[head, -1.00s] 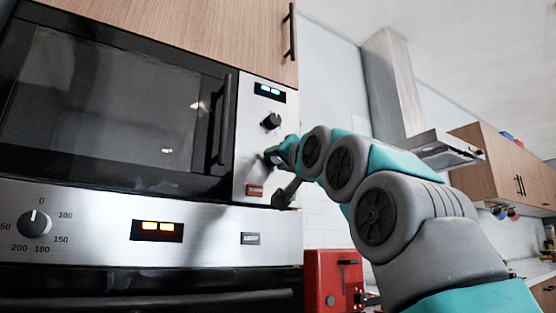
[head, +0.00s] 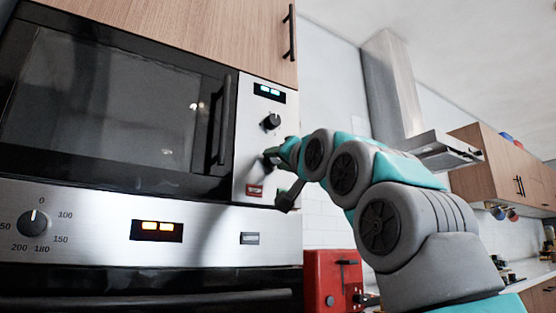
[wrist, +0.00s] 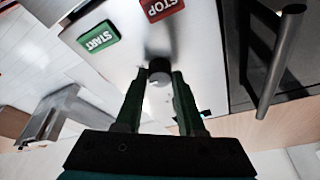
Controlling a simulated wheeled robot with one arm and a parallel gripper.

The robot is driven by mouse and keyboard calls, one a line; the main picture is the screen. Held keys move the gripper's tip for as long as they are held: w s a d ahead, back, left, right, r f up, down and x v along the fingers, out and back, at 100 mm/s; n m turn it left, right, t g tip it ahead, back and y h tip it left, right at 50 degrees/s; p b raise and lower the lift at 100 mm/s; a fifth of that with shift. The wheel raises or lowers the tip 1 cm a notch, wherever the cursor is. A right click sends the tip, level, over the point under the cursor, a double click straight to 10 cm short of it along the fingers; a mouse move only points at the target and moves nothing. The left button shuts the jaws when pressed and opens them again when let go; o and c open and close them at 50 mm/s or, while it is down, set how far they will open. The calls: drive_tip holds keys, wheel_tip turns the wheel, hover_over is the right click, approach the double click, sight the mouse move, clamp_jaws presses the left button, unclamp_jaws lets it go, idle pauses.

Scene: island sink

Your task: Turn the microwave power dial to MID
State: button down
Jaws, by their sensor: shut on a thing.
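The microwave (head: 110,105) is built in above an oven, its door shut. Its silver side panel has an upper dark dial (head: 271,122) and a lower dial, mostly hidden by my gripper (head: 276,156) in the head view. In the wrist view my gripper (wrist: 157,80) has its two fingers either side of this lower dark dial (wrist: 159,67), shut on it. The red STOP button (wrist: 158,8) and green START button (wrist: 98,38) lie just beyond it. I cannot read any power marks around the dial.
The microwave handle (wrist: 278,60) stands out beside the panel in the wrist view. Below is the oven's own dial (head: 34,223). A red appliance (head: 333,281) stands on the counter under my arm. A range hood (head: 440,148) hangs at the right.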

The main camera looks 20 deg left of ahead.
idle(0.3)
drive_tip(key=shift+w+n+g+y, duration=0.1)
drive_tip(key=shift+n+g+y, duration=0.3)
drive_tip(key=shift+n, duration=0.7)
idle(0.5)
drive_tip(key=shift+d+n+y, duration=0.1)
drive_tip(key=shift+n+y, duration=0.2)
drive_tip(key=shift+n, duration=0.2)
drive_tip(key=shift+w+r+n+g+y+p, duration=0.1)
drive_tip(key=shift+n+g+y+p, duration=0.2)
drive_tip(key=shift+n+p, duration=0.5)
drive_tip(key=n+p, duration=0.1)
drive_tip(key=n, duration=0.1)
drive_tip(key=n+g+y+p, duration=0.1)
drive_tip(key=n, duration=0.1)
drive_tip(key=shift+d+g, duration=0.1)
drive_tip(key=shift+g, duration=0.2)
drive_tip(key=shift+n, duration=0.5)
